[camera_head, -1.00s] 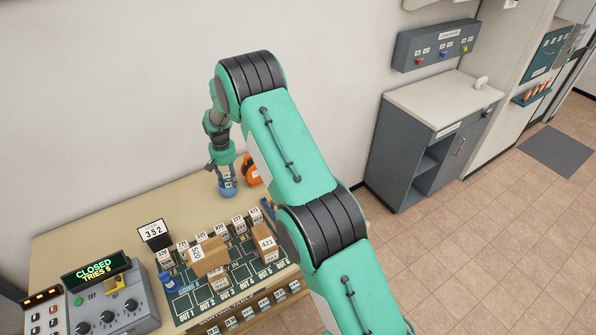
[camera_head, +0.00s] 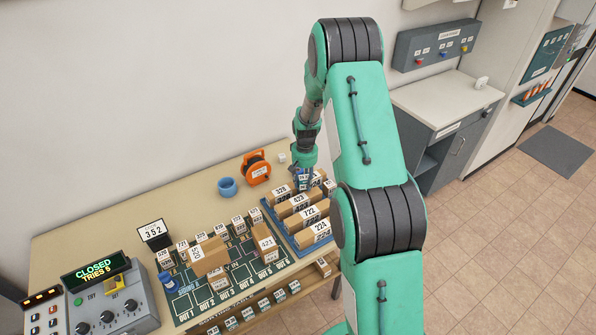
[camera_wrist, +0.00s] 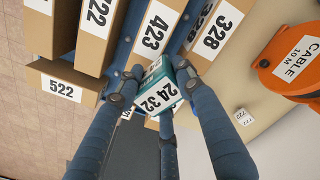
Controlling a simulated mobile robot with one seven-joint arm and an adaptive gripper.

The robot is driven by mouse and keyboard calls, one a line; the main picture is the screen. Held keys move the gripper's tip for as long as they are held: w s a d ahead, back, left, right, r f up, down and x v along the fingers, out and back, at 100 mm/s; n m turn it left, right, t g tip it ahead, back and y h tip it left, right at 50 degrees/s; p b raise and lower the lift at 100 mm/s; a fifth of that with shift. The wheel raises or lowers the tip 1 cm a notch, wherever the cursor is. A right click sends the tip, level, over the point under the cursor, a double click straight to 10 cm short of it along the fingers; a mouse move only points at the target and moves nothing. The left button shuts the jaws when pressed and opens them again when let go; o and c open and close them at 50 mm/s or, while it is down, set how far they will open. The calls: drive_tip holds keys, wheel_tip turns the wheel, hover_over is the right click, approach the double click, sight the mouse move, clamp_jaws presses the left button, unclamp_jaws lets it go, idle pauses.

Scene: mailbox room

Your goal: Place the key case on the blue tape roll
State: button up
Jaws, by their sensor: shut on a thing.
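My gripper (camera_head: 302,180) is above the back of the blue tray of parcels, right of the tape roll. In the wrist view its fingers (camera_wrist: 158,92) are shut on a small teal and white case (camera_wrist: 160,98) with "24 32" printed on it, which seems to be the key case. The fingers hide part of it. Whether it touches the parcels below is hard to tell. The blue tape roll (camera_head: 227,187) lies on the table at the back, left of the gripper and apart from it; its top is clear.
An orange cable reel (camera_head: 256,168) stands right of the tape roll; a small white cube (camera_head: 282,157) lies beyond it. Brown numbered parcels (camera_head: 310,215) fill the blue tray under my gripper. A green sorting board (camera_head: 190,300) holds more parcels. The table left of the roll is bare.

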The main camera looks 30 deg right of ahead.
idle(0.4)
drive_tip(key=w+d, duration=0.2)
drive_tip(key=w, duration=0.3)
drive_tip(key=w+d+f, duration=0.1)
drive_tip(key=w+d, duration=0.1)
drive_tip(key=w, duration=0.3)
drive_tip(key=w+d+p, duration=0.1)
drive_tip(key=w+d, duration=0.1)
drive_tip(key=w, duration=0.2)
drive_tip(key=shift+w+f, duration=0.25)
drive_tip(key=shift+w, duration=0.15)
drive_tip(key=shift+f, duration=0.1)
drive_tip(key=shift+f+p, duration=0.3)
drive_tip(key=shift+f, duration=1.35)
drive_tip(key=shift+f, duration=0.1)
drive_tip(key=o, duration=1.2)
wheel_tip(320, 180, up, 12)
drive_tip(key=shift+b, duration=0.45)
